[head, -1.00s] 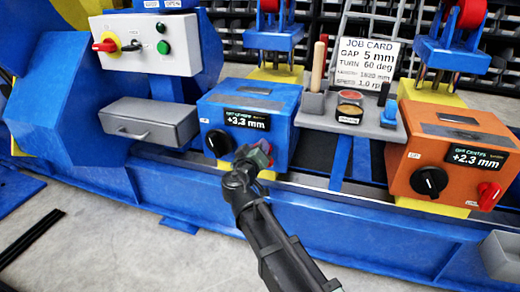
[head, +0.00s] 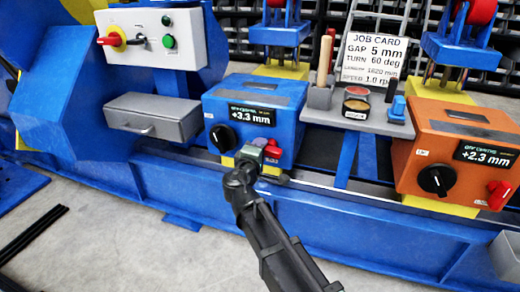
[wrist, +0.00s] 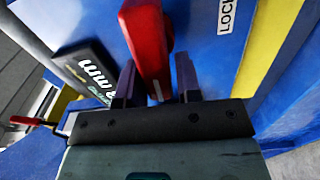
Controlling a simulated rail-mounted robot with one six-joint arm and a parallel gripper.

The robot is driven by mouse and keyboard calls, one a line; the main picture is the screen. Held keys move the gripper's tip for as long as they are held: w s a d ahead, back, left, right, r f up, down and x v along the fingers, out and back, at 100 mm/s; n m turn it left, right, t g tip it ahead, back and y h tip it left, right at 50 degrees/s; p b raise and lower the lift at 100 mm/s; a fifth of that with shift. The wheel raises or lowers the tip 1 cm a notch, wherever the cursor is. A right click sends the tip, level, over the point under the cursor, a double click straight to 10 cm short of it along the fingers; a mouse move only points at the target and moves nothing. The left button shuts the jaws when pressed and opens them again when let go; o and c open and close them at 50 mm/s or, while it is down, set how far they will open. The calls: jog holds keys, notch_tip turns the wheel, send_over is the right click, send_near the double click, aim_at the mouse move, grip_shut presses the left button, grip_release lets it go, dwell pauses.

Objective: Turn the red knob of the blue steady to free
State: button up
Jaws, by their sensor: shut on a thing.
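The blue steady (head: 288,112) is a blue box with a display reading +3.3 mm, a black knob (head: 222,139) and a red knob (head: 272,150) low on its front. My gripper (head: 262,158) is at the red knob. In the wrist view the red knob (wrist: 147,45) stands between the two dark fingers of my gripper (wrist: 156,80), which are shut on it. A white label (wrist: 228,12) with lettering starting "LOCK", cut off by the frame edge, sits to the right of the knob.
An orange box (head: 440,140) with its own black and red knobs stands to the right. A grey shelf (head: 375,122) with tools and a job card lies between the boxes. A grey drawer (head: 150,118) is at left. Open floor lies in front of the blue rail.

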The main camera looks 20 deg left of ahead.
jog(key=shift+d+f+n, duration=0.1)
jog(key=shift+f+n, duration=0.05)
jog(key=shift+n, duration=0.25)
jog(key=o, duration=0.8)
jog(key=shift+c, duration=0.2)
jog(key=s, duration=1.1)
